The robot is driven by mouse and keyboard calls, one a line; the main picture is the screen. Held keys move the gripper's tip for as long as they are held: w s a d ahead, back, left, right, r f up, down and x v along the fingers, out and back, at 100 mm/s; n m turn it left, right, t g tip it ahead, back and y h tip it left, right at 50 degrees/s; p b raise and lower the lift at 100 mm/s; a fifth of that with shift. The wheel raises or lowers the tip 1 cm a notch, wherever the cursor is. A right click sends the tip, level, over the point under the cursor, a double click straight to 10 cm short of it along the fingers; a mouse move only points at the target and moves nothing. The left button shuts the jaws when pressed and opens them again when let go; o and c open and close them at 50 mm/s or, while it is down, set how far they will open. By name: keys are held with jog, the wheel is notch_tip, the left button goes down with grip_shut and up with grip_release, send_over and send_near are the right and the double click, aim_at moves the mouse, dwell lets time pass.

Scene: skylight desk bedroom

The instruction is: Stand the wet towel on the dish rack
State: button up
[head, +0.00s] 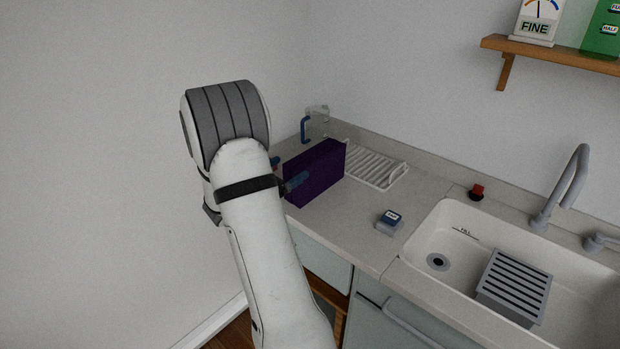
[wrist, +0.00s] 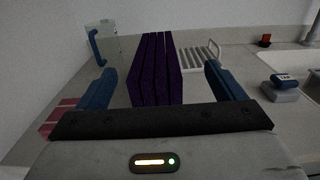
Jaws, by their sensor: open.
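The towel (head: 315,172) is a dark purple folded block standing upright on the counter, left of the white dish rack (head: 385,178). In the wrist view the towel (wrist: 154,68) shows its layers edge-on, with the rack (wrist: 198,58) behind it to the right. Whether towel and rack touch is unclear. My gripper (head: 285,172) is at the towel's near left end. In the wrist view my gripper (wrist: 157,82) is open, one blue finger on each side of the towel with gaps showing. The towel's lower near edge is hidden by my gripper body.
A clear jug with a blue handle (head: 316,124) stands in the back corner. A small blue-and-grey item (head: 389,221) lies right of the towel, before the sink (head: 458,228). A reddish striped item (wrist: 62,117) shows at lower left. Counter between towel and sink is mostly clear.

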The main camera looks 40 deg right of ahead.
aim_at(292, 176)
jog(key=d+f+b, duration=0.2)
jog(key=f, duration=0.1)
jog(key=shift+w+d+f, duration=0.2)
jog(key=shift+d+f, duration=0.1)
jog(key=shift+d, duration=0.05)
jog(key=d, duration=0.2)
jog(key=w+d, duration=0.1)
jog(key=d, duration=0.2)
jog(key=shift+c, duration=0.2)
